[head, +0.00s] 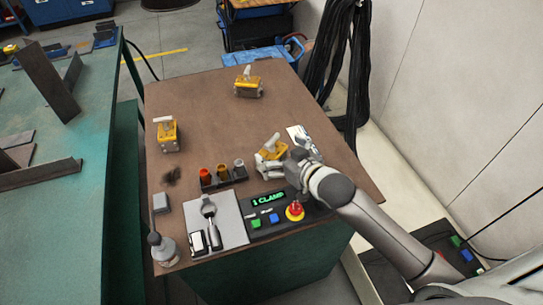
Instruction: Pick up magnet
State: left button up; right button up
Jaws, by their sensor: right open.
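Three yellow magnets with grey levers stand on the brown tabletop (205,105). One magnet (248,88) is at the back, one (168,138) is at the left edge, and one (270,151) is at the right of the middle. My right gripper (285,155) is open at the right-hand magnet, with its fingers spread close around it. The near side of that magnet is partly hidden by the gripper, and I cannot tell whether the fingers touch it. My left gripper is out of view.
In front are a control box (268,200) reading "1 CLAMP" with a red button (295,211), a grey plate (228,207) with tools, and a small rack (224,180) of coloured cylinders. The table's back middle is clear.

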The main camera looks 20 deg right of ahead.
aim_at(274, 147)
jog(key=shift+r+x, duration=0.1)
jog(key=shift+x, duration=1.05)
jog(key=shift+r+x, duration=0.15)
jog(key=shift+x, duration=1)
jog(key=shift+w+d, duration=0.1)
jog(key=shift+c, duration=0.3)
jog(key=c, duration=1.7)
jog(key=shift+w+r, duration=0.1)
jog(key=shift+r, duration=0.1)
jog(key=shift+c, duration=1.1)
jog(key=shift+r, duration=0.15)
